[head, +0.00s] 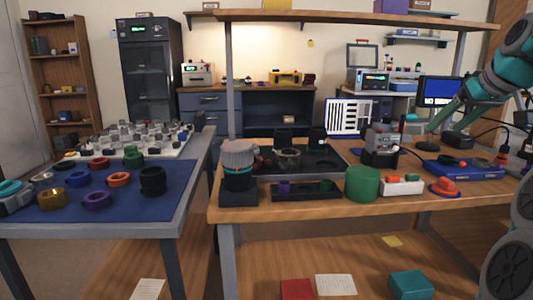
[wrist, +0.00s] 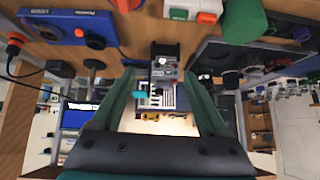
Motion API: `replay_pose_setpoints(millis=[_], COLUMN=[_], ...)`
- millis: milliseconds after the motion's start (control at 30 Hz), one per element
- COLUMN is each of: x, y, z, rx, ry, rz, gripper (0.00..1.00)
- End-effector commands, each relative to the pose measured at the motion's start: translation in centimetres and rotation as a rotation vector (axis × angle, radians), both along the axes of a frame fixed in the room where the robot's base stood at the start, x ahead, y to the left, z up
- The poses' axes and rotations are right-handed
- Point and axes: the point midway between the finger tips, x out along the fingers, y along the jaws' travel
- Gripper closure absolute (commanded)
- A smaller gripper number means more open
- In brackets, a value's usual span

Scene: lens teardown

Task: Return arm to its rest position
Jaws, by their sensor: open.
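My arm is at the right edge of the head view, raised over the right end of the wooden workbench (head: 440,205). My gripper (head: 445,120) points down and to the left there, in front of a monitor with a blue screen (head: 438,92). In the wrist view, which is upside down, my gripper (wrist: 162,88) shows two green fingers spread apart. Nothing is held between them. A small grey machine (wrist: 165,62) shows beyond the gap, standing on the bench; it also shows in the head view (head: 381,143).
The bench holds a lens in a black stand (head: 238,170), a green cylinder (head: 362,184), an orange-red domed object (head: 445,186) and a blue device (head: 462,168). An overhead shelf (head: 350,18) spans above. A blue mat (head: 125,205) with several rings lies on the left table.

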Motion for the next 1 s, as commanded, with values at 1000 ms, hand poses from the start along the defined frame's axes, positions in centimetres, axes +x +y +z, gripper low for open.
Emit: replay_pose_setpoints(millis=[1000], x=[-16.4], y=[23.8], z=[-21.4], rx=[0.033], ry=[0.559], rz=[0.072], gripper=[0.22])
